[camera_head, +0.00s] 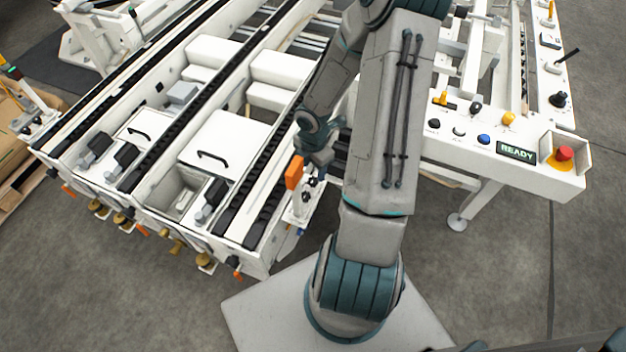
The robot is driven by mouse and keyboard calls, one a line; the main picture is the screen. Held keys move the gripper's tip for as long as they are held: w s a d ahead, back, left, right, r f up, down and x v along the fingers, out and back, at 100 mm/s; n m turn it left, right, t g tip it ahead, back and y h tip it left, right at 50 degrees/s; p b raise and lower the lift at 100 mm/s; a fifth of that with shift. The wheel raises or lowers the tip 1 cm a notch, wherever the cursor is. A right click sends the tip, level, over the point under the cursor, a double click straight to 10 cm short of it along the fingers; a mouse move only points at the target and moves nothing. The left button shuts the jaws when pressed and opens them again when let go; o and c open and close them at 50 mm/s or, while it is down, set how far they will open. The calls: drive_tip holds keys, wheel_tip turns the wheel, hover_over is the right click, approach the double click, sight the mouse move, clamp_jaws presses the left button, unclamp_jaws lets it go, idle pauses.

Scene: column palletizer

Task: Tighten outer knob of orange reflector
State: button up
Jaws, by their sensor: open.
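The orange reflector (294,172) stands upright on a white bracket (298,212) at the near right corner of the conveyor frame. Small dark knobs (308,196) show just right of and below the reflector; I cannot tell clearly which is the outer one. My gripper (320,168) is open and points down just right of the reflector, close above the knobs. Its fingertips are small and dark here, and I cannot tell whether they touch a knob. My forearm hides the area to the right of the gripper.
The white conveyor (222,140) with black chain rails fills the left and centre. A control panel (475,148) with a READY display (516,150) and a red emergency button (564,153) stands at right. Grey floor (130,275) is clear in front.

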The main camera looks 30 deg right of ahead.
sight(313, 179)
wheel_tip(313, 179, down, 5)
drive_tip(key=shift+f+b, duration=0.15)
drive_tip(key=shift+b, duration=0.65)
drive_tip(key=c, duration=1)
